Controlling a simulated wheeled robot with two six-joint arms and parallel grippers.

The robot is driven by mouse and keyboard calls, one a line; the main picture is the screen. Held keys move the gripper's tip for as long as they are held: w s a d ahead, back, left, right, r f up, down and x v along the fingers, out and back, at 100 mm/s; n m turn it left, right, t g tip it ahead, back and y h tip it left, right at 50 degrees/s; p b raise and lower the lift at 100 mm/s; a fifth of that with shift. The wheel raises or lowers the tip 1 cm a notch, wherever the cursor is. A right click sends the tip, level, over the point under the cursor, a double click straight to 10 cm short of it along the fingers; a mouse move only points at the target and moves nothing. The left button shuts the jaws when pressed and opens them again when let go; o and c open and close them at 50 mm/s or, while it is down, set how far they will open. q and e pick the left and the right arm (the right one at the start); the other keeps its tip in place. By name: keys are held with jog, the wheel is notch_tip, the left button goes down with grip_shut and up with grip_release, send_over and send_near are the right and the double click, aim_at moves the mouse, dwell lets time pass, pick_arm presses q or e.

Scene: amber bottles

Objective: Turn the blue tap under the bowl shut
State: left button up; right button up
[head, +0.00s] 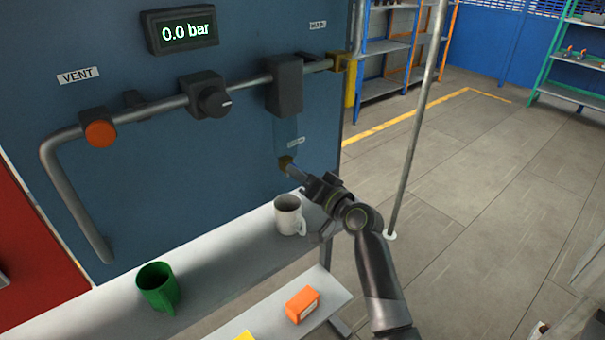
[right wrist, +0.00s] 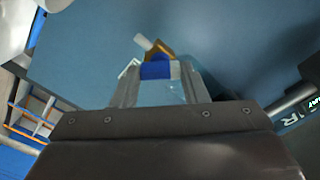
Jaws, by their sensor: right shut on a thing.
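The clear bowl (head: 285,130) hangs under a dark grey block (head: 285,84) on the pipe. At its bottom is a small brass fitting (head: 285,160) of the tap. My right gripper (head: 289,169) reaches up to it from the lower right. In the right wrist view the tap's blue handle (right wrist: 155,70) sits between my two finger tips, in front of its brass body (right wrist: 160,48). The right gripper is shut on this handle. In the head view the gripper hides the handle. My left gripper is not in view.
The display (head: 181,29) reads 0.0 bar. A black knob (head: 211,98) and an orange button (head: 99,133) sit along the pipe (head: 160,107). A white mug (head: 289,215) stands on the shelf just below the gripper, a green mug (head: 157,287) further left. An orange box (head: 302,304) lies nearer.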

jog(key=shift+m+p, duration=1.8)
jog(key=shift+m, duration=2.8)
jog(key=o, duration=1)
jog(key=shift+d, duration=0.1)
jog(key=shift+b+v, duration=1.95)
jog(key=shift+v, duration=6.7)
